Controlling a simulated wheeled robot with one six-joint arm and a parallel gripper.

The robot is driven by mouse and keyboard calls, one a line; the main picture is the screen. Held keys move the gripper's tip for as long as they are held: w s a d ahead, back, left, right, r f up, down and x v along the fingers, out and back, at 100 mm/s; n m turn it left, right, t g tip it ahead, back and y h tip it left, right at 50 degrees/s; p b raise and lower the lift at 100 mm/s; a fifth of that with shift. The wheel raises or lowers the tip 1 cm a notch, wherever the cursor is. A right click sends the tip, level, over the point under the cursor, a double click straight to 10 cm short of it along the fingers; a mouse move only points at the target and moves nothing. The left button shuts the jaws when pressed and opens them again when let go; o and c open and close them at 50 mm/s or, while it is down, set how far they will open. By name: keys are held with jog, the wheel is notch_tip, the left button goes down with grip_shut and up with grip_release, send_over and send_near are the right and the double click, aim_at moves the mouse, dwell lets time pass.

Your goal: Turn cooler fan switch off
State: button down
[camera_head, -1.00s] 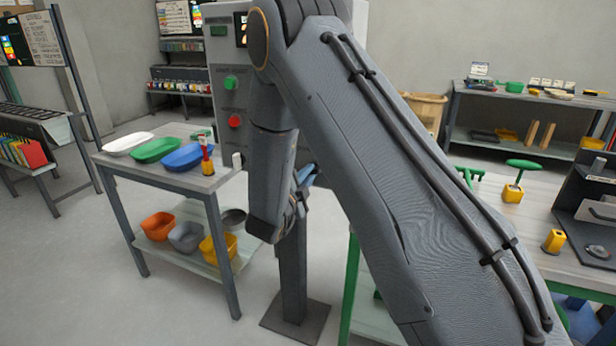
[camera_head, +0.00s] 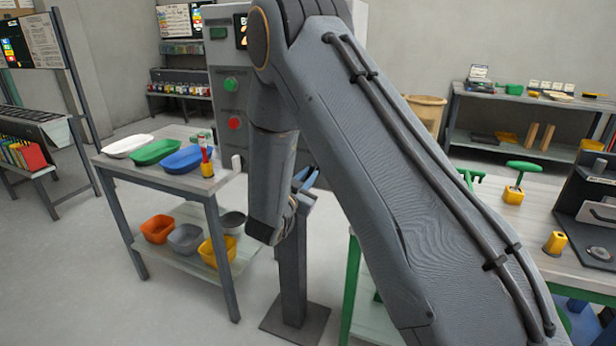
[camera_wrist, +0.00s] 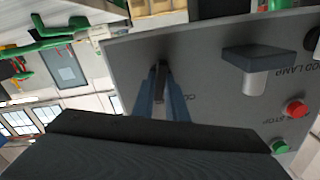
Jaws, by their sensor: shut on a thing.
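A grey control panel (camera_wrist: 215,60) fills much of the wrist view, which shows it upside down. My gripper (camera_wrist: 160,75) reaches its blue fingers to the panel face. They are close together on a small dark switch (camera_wrist: 160,82), mostly hidden between them. Beside it is a label starting "CO", the rest covered, so I cannot read it in full. In the head view the panel (camera_head: 222,60) stands behind my arm. My gripper's blue fingertips (camera_head: 306,178) show there beside my forearm, and the switch is hidden.
A dark lamp knob (camera_wrist: 255,62), a red stop button (camera_wrist: 296,109) and a green button (camera_wrist: 279,147) sit near the gripper on the panel. A table with trays (camera_head: 160,150) stands left, a workbench (camera_head: 535,215) right.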

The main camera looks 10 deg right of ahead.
jog(key=shift+n, duration=1.7)
jog(key=c, duration=1.8)
grip_release()
jog(key=shift+o, duration=0.2)
jog(key=b+v, duration=0.1)
jog(key=v, duration=0.6)
jog(key=shift+s+a+b, duration=0.25)
jog(key=shift+a+b, duration=0.05)
jog(key=shift+b, duration=0.05)
